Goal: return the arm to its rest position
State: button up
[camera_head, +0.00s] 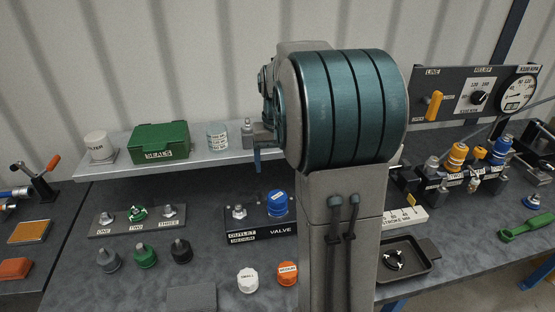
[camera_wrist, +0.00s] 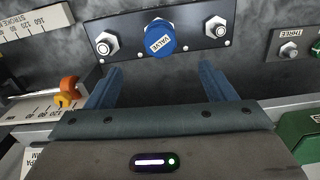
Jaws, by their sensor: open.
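My gripper (camera_wrist: 159,82) is open, with nothing between its two blue fingers. In the wrist view the fingers point toward the valve block (camera_wrist: 188,25) and its blue VALVE cap (camera_wrist: 160,40), which lies beyond the fingertips; I cannot tell the exact gap. In the head view my arm fills the middle, and only a bit of a blue finger (camera_head: 257,160) shows to its left, above the bench. The blue valve cap (camera_head: 277,204) stands on the black block (camera_head: 262,236) left of my arm.
A shelf (camera_head: 195,162) at the back holds a green SEALS box (camera_head: 159,142) and a FILTER cup (camera_head: 99,146). White (camera_head: 247,280) and orange (camera_head: 287,273) caps lie in front. A black tray (camera_head: 415,259) and a coupler rack (camera_head: 455,178) stand right of my arm.

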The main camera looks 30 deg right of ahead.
jog(key=shift+r, duration=0.4)
jog(key=s+a+n+t, duration=0.1)
jog(key=s+a+n, duration=0.1)
jog(key=s+a, duration=0.4)
jog(key=s+a+f+n+t, duration=0.1)
jog(key=s+a+n+t, duration=0.1)
jog(key=s+a, duration=0.5)
jog(key=shift+s+a+f, duration=0.2)
jog(key=shift+s+a, duration=0.1)
jog(key=shift+s, duration=2.75)
